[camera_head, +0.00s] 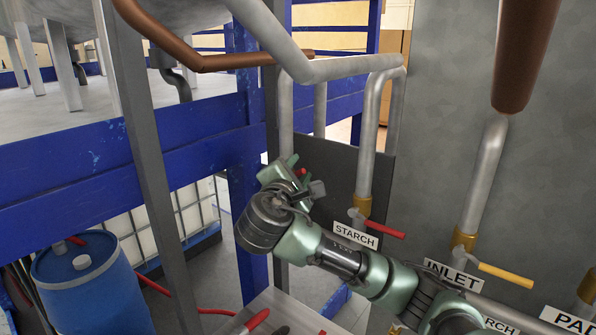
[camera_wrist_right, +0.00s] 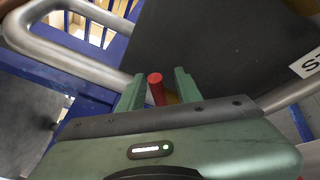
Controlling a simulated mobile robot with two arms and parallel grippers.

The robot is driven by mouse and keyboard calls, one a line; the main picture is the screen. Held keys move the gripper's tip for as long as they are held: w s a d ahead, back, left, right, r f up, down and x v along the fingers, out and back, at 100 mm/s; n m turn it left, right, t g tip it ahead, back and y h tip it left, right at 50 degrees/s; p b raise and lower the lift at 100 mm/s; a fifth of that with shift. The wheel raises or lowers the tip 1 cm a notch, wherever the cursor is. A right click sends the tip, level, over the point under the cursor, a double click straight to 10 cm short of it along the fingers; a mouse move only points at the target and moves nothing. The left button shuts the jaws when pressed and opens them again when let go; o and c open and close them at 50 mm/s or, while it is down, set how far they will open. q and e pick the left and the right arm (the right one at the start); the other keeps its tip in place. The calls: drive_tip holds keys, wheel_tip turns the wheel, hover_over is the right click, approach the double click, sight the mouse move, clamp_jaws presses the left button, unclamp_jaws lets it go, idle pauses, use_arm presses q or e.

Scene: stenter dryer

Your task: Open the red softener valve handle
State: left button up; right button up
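A red valve handle (camera_head: 301,172) shows at my right gripper (camera_head: 292,168) in the head view, on the pipe left of the STARCH pipe. No softener label is readable, and my gripper and arm hide most of that valve. In the right wrist view, the red handle (camera_wrist_right: 156,88) stands end-on between the two green fingers of my right gripper (camera_wrist_right: 158,90). The fingers are apart, with a gap visible on the handle's right side. The valve body behind is mostly hidden. My left gripper is in neither view.
A second red handle (camera_head: 378,228) sits by the STARCH label (camera_head: 356,236). A yellow handle (camera_head: 505,273) sits by the INLET label (camera_head: 453,274). Bent grey pipes (camera_head: 368,140), a blue frame (camera_head: 200,130) and a dark post (camera_head: 150,170) are close. A blue barrel (camera_head: 90,295) stands lower left.

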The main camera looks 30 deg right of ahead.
drive_tip(key=shift+s+a, duration=0.25)
drive_tip(key=shift+a, duration=0.1)
drive_tip(key=b+v, duration=0.3)
drive_tip(key=v, duration=0.3)
drive_tip(key=shift+s+a, duration=0.3)
drive_tip(key=shift+r, duration=0.1)
